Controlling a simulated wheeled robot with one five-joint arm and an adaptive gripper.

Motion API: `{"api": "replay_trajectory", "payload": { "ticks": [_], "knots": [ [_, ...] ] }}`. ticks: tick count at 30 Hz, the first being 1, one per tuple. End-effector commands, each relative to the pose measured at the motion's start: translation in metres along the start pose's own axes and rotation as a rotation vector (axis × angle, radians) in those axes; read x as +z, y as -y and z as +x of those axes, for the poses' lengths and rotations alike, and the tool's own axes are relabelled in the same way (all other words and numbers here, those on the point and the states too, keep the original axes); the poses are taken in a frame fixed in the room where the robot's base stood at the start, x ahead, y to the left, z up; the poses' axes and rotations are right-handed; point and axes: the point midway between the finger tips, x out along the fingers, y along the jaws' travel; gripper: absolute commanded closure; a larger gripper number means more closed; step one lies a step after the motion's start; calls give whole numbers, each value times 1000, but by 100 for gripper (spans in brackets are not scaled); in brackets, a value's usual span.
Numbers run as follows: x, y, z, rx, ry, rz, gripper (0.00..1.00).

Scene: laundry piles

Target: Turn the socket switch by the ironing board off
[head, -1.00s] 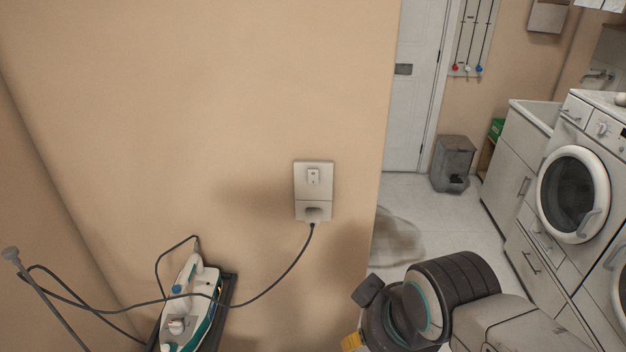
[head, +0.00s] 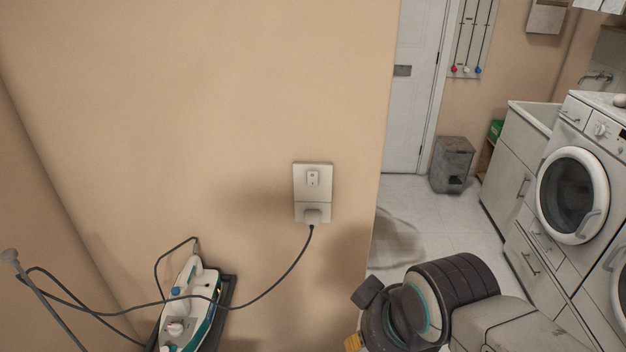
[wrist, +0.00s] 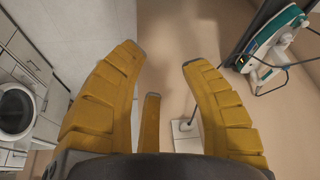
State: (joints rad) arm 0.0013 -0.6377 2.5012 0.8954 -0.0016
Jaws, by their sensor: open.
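The socket plate (head: 313,193) is on the beige wall, with a small switch (head: 313,178) in its upper half and a plug (head: 312,215) in its lower half. A dark cord runs from the plug to a white and teal iron (head: 190,305) at the lower left. The ironing board (head: 228,290) shows only as a dark edge under the iron. In the wrist view my gripper (wrist: 161,65) has its yellow fingers spread and empty. The socket (wrist: 186,128) shows between and below the fingertips, apart from them.
The wall ends at a corner right of the socket, with open tiled floor (head: 420,215) beyond. A grey bin (head: 453,165), a white door (head: 410,90) and a washing machine (head: 572,195) stand farther right. A grey pole (head: 25,285) is at the lower left.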

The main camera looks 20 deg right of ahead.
Motion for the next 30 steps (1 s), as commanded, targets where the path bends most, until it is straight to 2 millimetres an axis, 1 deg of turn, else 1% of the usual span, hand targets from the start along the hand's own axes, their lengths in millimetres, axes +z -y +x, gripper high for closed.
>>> {"api": "replay_trajectory", "payload": {
  "ticks": [1,2,13,30],
  "knots": [
    [0,0,0,0,0,0,64],
    [0,0,0,0,0,0,67],
    [0,0,0,0,0,0,100],
    [0,0,0,0,0,0,100]
  ]
}}
